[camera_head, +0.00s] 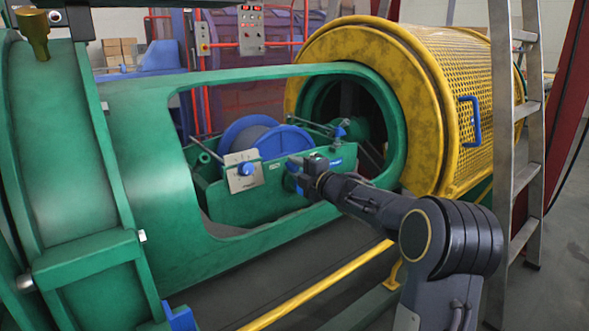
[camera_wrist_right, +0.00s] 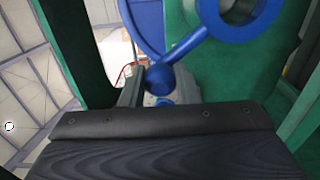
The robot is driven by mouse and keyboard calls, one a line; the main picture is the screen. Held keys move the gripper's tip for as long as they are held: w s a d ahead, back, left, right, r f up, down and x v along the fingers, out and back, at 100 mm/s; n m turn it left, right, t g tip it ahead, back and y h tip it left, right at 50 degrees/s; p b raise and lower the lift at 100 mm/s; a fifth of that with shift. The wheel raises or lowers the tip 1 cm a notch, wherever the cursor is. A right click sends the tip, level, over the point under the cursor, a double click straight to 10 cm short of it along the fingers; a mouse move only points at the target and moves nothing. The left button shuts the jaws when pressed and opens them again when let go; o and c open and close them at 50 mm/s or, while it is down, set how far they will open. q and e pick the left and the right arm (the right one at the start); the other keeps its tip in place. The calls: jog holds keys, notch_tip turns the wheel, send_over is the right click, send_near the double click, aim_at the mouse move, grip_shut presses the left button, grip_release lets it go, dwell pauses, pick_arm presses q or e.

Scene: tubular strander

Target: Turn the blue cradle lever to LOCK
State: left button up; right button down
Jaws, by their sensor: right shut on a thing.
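The blue cradle lever (camera_wrist_right: 185,47) runs from a round blue hub (camera_wrist_right: 240,8) down to a ball-shaped knob in the right wrist view. My right gripper (camera_wrist_right: 159,92) is shut on the lever at its knob end. In the head view my right gripper (camera_head: 297,168) reaches in from the right to the front of the green cradle (camera_head: 265,200). It hides most of the lever there, and the lever's LOCK marking cannot be read. My left gripper is not in view.
A blue spool (camera_head: 250,132) sits in the cradle, behind a pale plate with a blue knob (camera_head: 245,168). The green tube's window edge (camera_head: 300,217) surrounds the cradle. A yellow mesh guard (camera_head: 455,90) and a ladder (camera_head: 528,150) stand on the right.

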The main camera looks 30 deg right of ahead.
jog(key=shift+a+f, duration=0.1)
jog(key=shift+f, duration=0.05)
jog(key=c, duration=1.1)
grip_release()
jog(key=shift+s, duration=0.35)
jog(key=s+p, duration=0.1)
jog(key=s, duration=0.6)
jog(key=shift+d, duration=0.3)
